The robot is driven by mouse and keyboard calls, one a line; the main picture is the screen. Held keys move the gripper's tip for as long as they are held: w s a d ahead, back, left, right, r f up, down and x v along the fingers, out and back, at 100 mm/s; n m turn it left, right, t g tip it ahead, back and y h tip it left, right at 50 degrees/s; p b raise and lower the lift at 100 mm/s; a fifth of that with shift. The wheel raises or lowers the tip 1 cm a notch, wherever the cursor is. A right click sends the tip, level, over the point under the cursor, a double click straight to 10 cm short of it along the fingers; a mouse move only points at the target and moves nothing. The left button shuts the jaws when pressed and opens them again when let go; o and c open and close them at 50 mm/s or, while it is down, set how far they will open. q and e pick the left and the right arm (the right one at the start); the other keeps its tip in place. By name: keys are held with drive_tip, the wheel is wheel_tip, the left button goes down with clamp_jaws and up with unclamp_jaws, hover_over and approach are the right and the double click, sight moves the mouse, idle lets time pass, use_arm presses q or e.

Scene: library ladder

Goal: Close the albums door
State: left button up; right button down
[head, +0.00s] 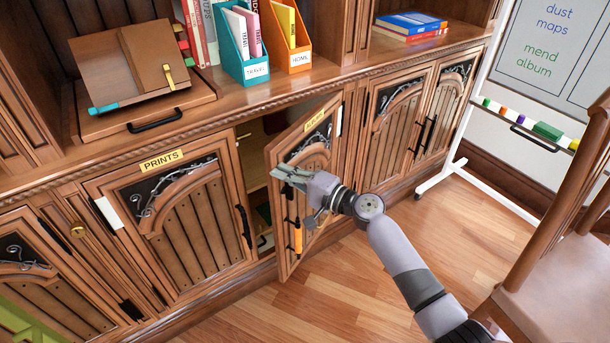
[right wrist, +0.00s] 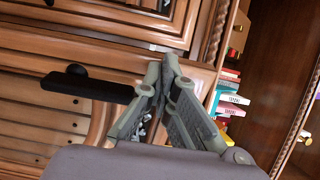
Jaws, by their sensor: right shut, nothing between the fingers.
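The albums door (head: 312,190) is a carved wooden cabinet door with a small yellow label near its top. It stands ajar, hinged on its right side, with its left edge swung out from the cabinet. A dark opening with a shelf shows behind it. My right gripper (head: 287,176) is shut and empty at the front of the door, near its free edge. In the right wrist view the fingertips (right wrist: 172,62) meet close to the wood, with a black handle (right wrist: 88,86) beside them. I cannot tell whether they touch the door. My left gripper is not in view.
The prints door (head: 193,225) to the left is shut, as are the doors on the right. An orange object (head: 298,238) hangs low at the albums door. A wooden chair (head: 560,240) and a whiteboard stand are on the right. Floor is clear in front.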

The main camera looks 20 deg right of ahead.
use_arm(q)
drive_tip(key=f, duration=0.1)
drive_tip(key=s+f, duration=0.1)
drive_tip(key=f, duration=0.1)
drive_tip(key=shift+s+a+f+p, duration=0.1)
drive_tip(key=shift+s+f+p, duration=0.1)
drive_tip(key=shift+p, duration=0.15)
use_arm(e)
drive_tip(key=w+a+m+t+h, duration=0.2)
drive_tip(key=w+a+m+h, duration=0.1)
drive_tip(key=w+a, duration=0.3)
drive_tip(key=shift+w+t+h, duration=0.4)
drive_tip(key=shift+w+h, duration=0.2)
drive_tip(key=shift+w, duration=0.45)
drive_tip(key=shift+a, duration=0.1)
